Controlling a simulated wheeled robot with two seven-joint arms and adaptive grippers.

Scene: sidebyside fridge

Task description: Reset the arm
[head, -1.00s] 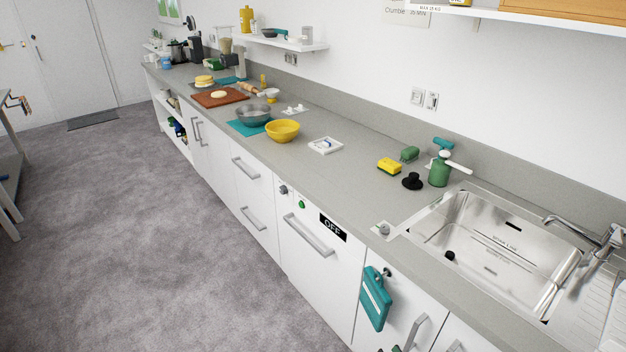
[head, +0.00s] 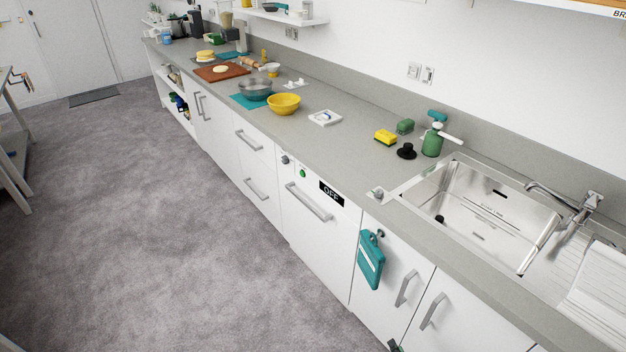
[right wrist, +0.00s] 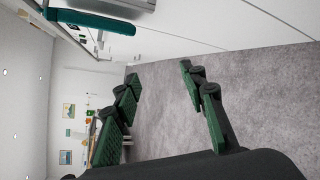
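My right gripper (right wrist: 160,76) shows in the right wrist view with its two green-padded fingers spread apart. It is open, and nothing is between the fingers but grey floor and far wall behind. In the head view only a small dark part of it shows at the bottom edge, low in front of the cabinet doors below the sink. My left gripper is in neither view.
The teal board (head: 370,260) hangs on the cabinet front; a teal thing (right wrist: 92,21) shows close by in the right wrist view. Door handles (head: 405,288) stick out beside it. The counter (head: 340,150) holds a sink (head: 480,215) and a yellow bowl (head: 284,104). The floor (head: 180,240) is clear.

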